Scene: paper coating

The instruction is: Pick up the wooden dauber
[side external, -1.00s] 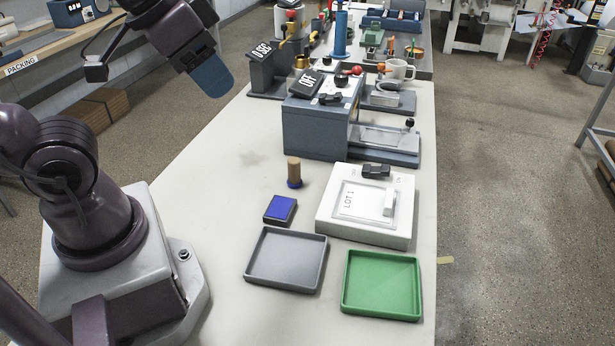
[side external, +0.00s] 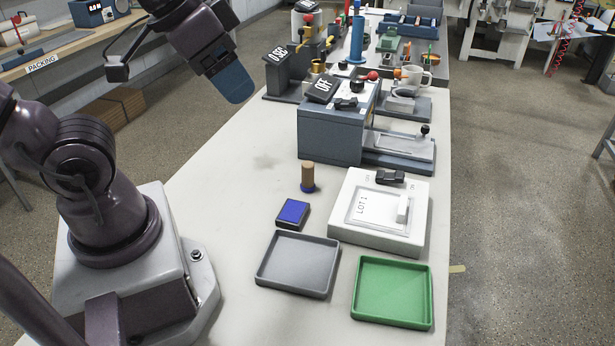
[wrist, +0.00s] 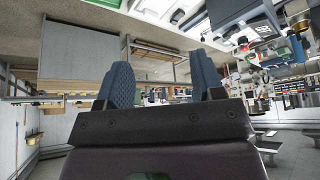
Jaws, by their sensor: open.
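The wooden dauber (side external: 308,175) stands upright on the white table, a small brown cylinder with a blue lower end. It stands just behind a blue ink pad (side external: 293,212) in a dark case. My gripper (side external: 238,92) is raised above the table at the upper left, well apart from the dauber. In the wrist view my two blue ribbed fingers (wrist: 165,85) stand apart with nothing between them. The dauber cannot be made out in the wrist view.
A grey tray (side external: 298,264) and a green tray (side external: 392,292) lie at the front. A white box marked LOT 1 (side external: 345,232) is right of the dauber. A blue-grey machine with an OFF sign (side external: 330,140) stands behind. The table left of the dauber is clear.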

